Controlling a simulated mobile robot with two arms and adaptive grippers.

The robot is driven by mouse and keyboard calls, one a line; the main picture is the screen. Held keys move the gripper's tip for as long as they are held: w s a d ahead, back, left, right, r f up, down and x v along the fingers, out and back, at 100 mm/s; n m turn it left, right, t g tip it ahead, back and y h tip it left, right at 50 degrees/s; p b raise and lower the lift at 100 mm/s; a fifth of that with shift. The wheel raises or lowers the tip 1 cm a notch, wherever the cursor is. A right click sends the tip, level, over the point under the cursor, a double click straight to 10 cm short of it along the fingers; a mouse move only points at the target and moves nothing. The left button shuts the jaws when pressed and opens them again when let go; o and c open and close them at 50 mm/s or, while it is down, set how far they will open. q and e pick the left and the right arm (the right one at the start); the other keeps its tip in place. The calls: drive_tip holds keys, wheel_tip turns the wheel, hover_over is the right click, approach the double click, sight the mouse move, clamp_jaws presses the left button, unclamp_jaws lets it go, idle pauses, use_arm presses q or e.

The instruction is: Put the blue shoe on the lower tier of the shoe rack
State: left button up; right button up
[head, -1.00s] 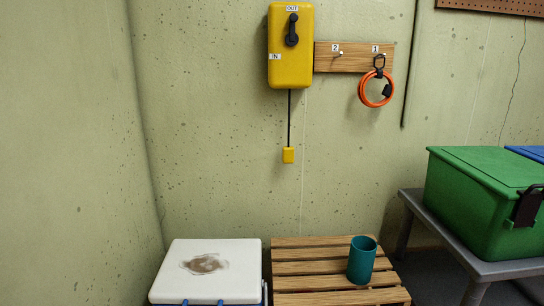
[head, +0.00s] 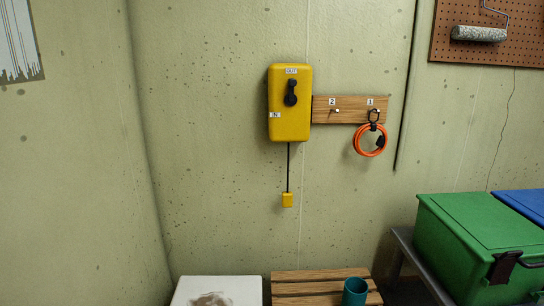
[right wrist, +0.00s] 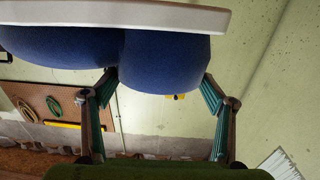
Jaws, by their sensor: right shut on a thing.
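The blue shoe (right wrist: 165,55) fills the top of the right wrist view, with its white sole (right wrist: 120,16) uppermost in that picture. My right gripper (right wrist: 160,79) is shut on it, one teal-padded finger on each side. The far part of the shoe runs out of the frame. In the head view a slatted wooden top (head: 300,288) shows at the bottom edge. I cannot tell from this whether it belongs to the shoe rack, and no lower tier shows. Neither gripper is in the head view, and my left gripper is in no view.
A teal cup (head: 355,292) stands on the slats. A white lid (head: 240,290) is to their left. A green bin (head: 470,230) and a blue bin (head: 525,205) sit at the right on a grey bench (head: 405,245). A yellow phone box (head: 290,120) and orange cable (head: 360,148) hang on the wall.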

drive_tip(key=shift+r+p, duration=0.3)
drive_tip(key=shift+r, duration=0.3)
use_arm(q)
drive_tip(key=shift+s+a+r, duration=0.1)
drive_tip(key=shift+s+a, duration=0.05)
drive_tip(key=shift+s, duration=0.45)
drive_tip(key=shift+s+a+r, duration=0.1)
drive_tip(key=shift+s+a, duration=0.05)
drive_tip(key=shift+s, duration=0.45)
use_arm(e)
drive_tip(key=s+f, duration=0.3)
drive_tip(key=s, duration=0.5)
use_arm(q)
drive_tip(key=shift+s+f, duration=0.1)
use_arm(e)
drive_tip(key=shift+a, duration=0.1)
